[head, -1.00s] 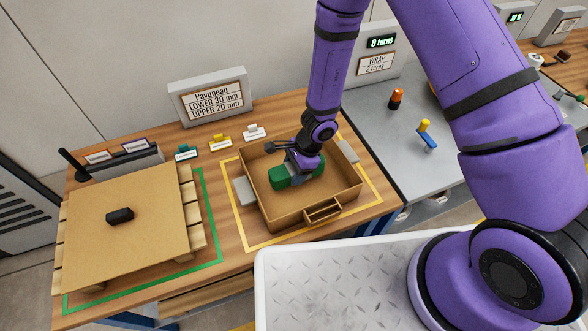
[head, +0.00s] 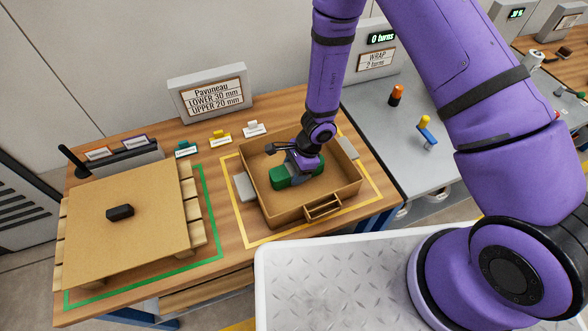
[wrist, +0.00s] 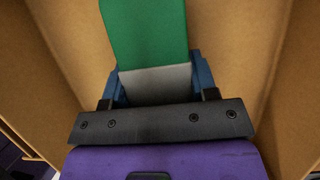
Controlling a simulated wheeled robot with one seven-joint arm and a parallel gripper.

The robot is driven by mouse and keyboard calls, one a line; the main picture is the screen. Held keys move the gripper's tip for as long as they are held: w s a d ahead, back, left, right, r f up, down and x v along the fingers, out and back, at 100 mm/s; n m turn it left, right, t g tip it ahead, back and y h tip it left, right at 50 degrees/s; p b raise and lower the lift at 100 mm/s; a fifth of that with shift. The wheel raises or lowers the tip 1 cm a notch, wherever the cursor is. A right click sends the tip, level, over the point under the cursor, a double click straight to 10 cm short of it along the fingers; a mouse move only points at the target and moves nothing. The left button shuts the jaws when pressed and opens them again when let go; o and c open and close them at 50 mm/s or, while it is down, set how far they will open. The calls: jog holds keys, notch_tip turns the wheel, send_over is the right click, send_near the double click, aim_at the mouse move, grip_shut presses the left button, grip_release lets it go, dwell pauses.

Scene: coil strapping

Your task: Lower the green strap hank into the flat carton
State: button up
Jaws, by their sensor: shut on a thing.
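The green strap hank (head: 283,179) is in the open flat carton (head: 290,214), inside its walls. It also shows in the wrist view (wrist: 145,32), with a pale grey band (wrist: 156,84) across it. My gripper (head: 301,171) reaches down into the carton and is shut on the hank, with blue fingers on both sides of the grey band in the wrist view (wrist: 158,85). Whether the hank touches the carton floor cannot be told. The carton's brown walls show around the hank in the wrist view.
The carton stands inside a yellow outline (head: 251,245), with grey blocks (head: 244,187) at its sides. On the left a brown board (head: 160,245) on a pallet carries a black block (head: 120,212). Small labelled stands (head: 220,138) line the back.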

jog(key=shift+f, duration=0.2)
jog(key=o, duration=1.3)
jog(key=shift+c, duration=0.2)
jog(key=v, duration=1)
jog(key=shift+w+d+r, duration=0.1)
jog(key=shift+r, duration=0.25)
jog(key=shift+r, duration=0.1)
